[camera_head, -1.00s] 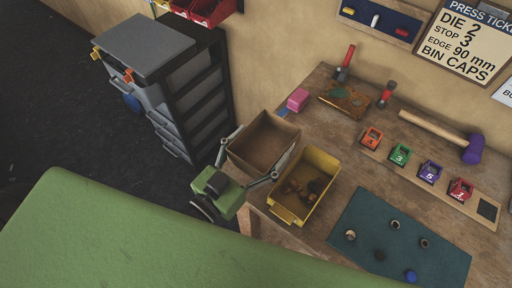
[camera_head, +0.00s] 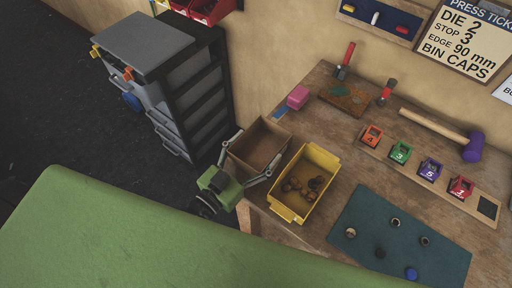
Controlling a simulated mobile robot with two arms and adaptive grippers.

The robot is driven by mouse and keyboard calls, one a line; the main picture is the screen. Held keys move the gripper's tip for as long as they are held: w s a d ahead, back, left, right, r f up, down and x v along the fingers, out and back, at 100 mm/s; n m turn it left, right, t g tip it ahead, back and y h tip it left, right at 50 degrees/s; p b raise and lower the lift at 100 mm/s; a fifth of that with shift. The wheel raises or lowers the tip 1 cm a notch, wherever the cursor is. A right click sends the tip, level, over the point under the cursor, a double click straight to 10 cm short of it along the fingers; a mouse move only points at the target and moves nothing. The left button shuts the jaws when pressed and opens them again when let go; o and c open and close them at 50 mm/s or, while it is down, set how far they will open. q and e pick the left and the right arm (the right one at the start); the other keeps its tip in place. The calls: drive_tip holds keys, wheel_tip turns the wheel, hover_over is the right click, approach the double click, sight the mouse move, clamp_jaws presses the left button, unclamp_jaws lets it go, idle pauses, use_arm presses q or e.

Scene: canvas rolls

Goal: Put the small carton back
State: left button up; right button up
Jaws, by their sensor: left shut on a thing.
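The small carton (camera_head: 257,147) is an open-topped brown cardboard box at the left edge of the workbench, just left of the yellow bin. Its inside looks bare. My left gripper (camera_head: 262,152) is green and grey and comes in from the lower left. Its two fingers are shut on opposite sides of the carton. I cannot tell whether the carton touches the bench. My right gripper is not in view.
The yellow bin (camera_head: 325,161) holds several dark round caps. A teal mat (camera_head: 357,216) carries several small caps. A grey drawer cabinet (camera_head: 150,45) is at the left.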

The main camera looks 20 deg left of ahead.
sight(243, 165)
use_arm(q)
drive_tip(key=o, duration=1.1)
drive_tip(key=shift+f, duration=0.1)
drive_tip(key=shift+s+a, duration=0.1)
drive_tip(key=shift+s, duration=0.15)
drive_tip(key=b+v, duration=0.2)
drive_tip(key=v, duration=0.8)
drive_tip(key=shift+v, duration=0.75)
